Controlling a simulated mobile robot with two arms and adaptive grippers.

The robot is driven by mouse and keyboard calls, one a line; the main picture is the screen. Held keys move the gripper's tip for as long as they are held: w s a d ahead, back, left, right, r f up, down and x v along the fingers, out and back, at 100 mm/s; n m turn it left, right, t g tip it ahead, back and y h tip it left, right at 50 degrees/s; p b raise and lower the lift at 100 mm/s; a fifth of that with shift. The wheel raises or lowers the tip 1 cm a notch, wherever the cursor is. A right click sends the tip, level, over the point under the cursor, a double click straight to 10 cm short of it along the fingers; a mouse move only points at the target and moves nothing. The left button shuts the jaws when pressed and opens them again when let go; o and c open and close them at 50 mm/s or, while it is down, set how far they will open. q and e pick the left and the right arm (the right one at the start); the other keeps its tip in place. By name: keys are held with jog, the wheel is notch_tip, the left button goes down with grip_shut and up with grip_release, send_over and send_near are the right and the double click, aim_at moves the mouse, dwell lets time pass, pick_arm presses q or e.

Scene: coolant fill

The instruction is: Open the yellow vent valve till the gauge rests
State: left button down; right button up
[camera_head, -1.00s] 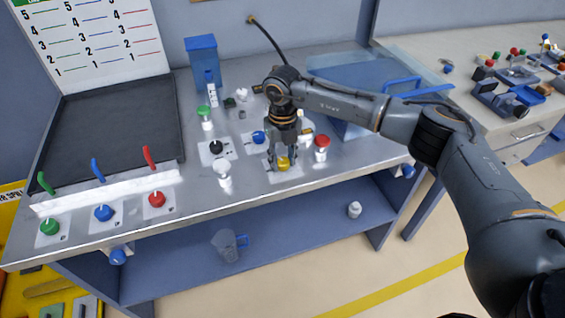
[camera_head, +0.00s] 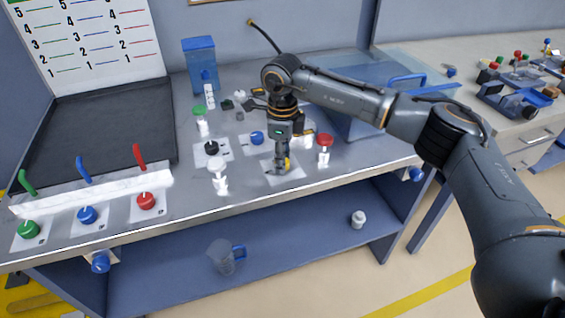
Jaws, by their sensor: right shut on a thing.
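The yellow vent valve (camera_head: 287,163) sits on a pale plate (camera_head: 290,176) near the front middle of the metal bench. My right gripper (camera_head: 281,166) points straight down and is shut on its knob. The fingers show nearly edge-on and hide most of the knob, so its exact turn angle is hidden. I cannot make out a gauge or its needle clearly. My left gripper is not in view.
A red-capped fitting (camera_head: 324,148) stands close right of my gripper; a white fitting (camera_head: 217,176) and a black knob (camera_head: 211,148) stand to the left. A blue knob (camera_head: 257,138) is just behind. A clear jug (camera_head: 222,257) sits on the lower shelf.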

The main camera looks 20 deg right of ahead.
jog(key=shift+n+b, duration=0.45)
jog(key=shift+n, duration=0.65)
jog(key=o, duration=1.2)
jog(key=shift+c, duration=0.2)
notch_tip(320, 180, up, 12)
